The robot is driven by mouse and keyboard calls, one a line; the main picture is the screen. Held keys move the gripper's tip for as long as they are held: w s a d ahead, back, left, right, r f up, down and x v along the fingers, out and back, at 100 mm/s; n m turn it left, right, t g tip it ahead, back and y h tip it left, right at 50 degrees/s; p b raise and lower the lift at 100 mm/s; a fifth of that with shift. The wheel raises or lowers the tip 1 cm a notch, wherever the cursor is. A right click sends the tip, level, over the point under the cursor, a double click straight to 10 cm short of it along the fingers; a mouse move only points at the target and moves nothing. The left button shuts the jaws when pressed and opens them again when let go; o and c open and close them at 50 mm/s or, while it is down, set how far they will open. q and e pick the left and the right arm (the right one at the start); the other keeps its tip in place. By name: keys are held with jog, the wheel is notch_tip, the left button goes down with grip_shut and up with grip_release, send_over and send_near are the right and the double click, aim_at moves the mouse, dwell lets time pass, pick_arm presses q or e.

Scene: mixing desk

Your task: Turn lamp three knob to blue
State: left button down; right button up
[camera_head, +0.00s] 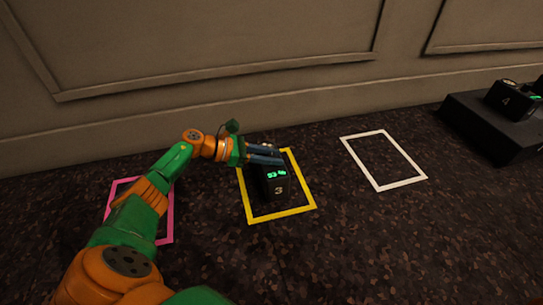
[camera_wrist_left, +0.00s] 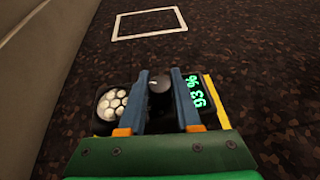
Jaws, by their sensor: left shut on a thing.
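The lamp three unit (camera_head: 274,186) is a black box marked 3 with a green display. It stands inside a yellow square outline (camera_head: 282,215) on the dark speckled surface. My left gripper (camera_head: 277,156) reaches over its top from the left. In the left wrist view my left gripper (camera_wrist_left: 160,88) has its blue fingers on either side of a dark round knob (camera_wrist_left: 160,100) with a small pale mark, and is shut on it. A round cluster of white lamps (camera_wrist_left: 112,104) lies left of the knob. The display (camera_wrist_left: 195,105) to its right reads 93 %. My right gripper is not in view.
A pink outline (camera_head: 168,228) lies at left, partly behind my arm. An empty white outline (camera_head: 385,160) lies right of the lamp. A black box marked 4 (camera_head: 510,100) sits on a black block (camera_head: 490,128) at far right. A panelled wall (camera_head: 200,105) closes the back.

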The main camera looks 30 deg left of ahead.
pick_arm(q)
jog(key=c, duration=0.6)
grip_release()
jog(key=shift+s+a+r, duration=0.15)
jog(key=shift+s+a, duration=0.05)
jog(key=p+v, duration=0.3)
jog(key=v, duration=0.3)
jog(key=shift+s+a, duration=0.1)
jog(key=shift+s, duration=0.05)
